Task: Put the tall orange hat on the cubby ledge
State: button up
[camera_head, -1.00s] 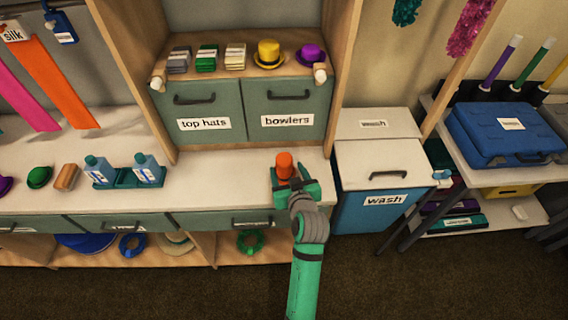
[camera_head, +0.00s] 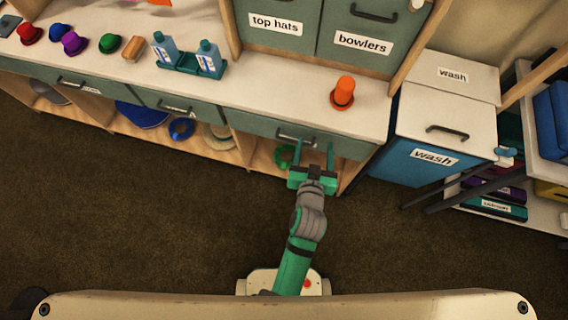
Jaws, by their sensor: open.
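The tall orange hat (camera_head: 343,93) stands upright on its brim on the pale counter, near the front edge at the right end. My gripper (camera_head: 315,152) is open and empty. It is in front of the drawer fronts, nearer to me than the hat and clear of it. The ledge above the cabinet doors labelled "top hats" (camera_head: 274,24) and "bowlers" (camera_head: 363,41) is outside the current view.
A teal caddy with blue bottles (camera_head: 190,66) and several small hats, including a green one (camera_head: 110,44), stand on the counter to the left. A blue wash bin (camera_head: 436,150) stands to the right. The drawer fronts (camera_head: 165,104) lie below the counter edge.

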jog(key=s+a+r, duration=0.1)
jog(key=s+a, duration=0.2)
jog(key=s, duration=0.5)
jog(key=s+a+r+n+t+y, duration=0.1)
jog(key=s+a+r, duration=0.1)
jog(key=s, duration=0.6)
jog(key=s+a+r+n+y, duration=0.1)
jog(key=s+a, duration=0.3)
jog(key=s, duration=0.4)
jog(key=shift+s+a+r+t, duration=0.15)
jog(key=shift+s+r+t, duration=0.15)
jog(key=shift+r, duration=0.2)
